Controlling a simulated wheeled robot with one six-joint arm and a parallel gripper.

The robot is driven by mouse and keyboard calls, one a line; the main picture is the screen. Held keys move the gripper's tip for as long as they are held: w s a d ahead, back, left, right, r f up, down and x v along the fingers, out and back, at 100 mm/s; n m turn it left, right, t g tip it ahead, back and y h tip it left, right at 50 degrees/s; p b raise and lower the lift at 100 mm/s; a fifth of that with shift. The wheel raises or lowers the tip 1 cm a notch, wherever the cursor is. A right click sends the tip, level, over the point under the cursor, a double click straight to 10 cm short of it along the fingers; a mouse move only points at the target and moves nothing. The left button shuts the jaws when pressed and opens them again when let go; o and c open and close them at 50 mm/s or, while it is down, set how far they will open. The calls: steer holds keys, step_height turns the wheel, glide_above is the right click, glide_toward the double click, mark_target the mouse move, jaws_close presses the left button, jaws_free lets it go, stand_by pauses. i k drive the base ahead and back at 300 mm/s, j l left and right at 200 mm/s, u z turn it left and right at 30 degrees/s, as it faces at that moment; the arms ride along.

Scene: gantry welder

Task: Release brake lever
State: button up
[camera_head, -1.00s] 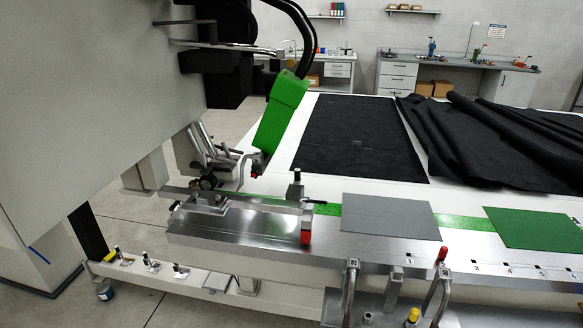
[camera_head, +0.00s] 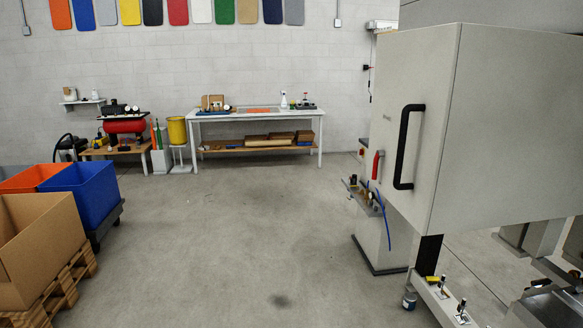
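No lever in view is marked as the brake lever, so I cannot tell which one it is. A small red handle (camera_head: 377,164) shows at the left side of the grey machine housing (camera_head: 490,120), on the right of the view. A large black bar handle (camera_head: 405,147) is fixed on the housing's face. Small upright levers (camera_head: 442,286) stand on the low white rail (camera_head: 432,303) at the bottom right, partly cut off by the frame. My gripper is not in view.
The grey floor (camera_head: 250,215) in the middle is clear. A blue bin (camera_head: 85,193) and a cardboard box (camera_head: 38,240) on a pallet (camera_head: 60,298) stand at the left. A white workbench (camera_head: 255,115) is at the back wall. A blue hose (camera_head: 386,218) hangs beside the housing.

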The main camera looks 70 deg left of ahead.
mark_target(380, 153)
steer(key=u, duration=1.85)
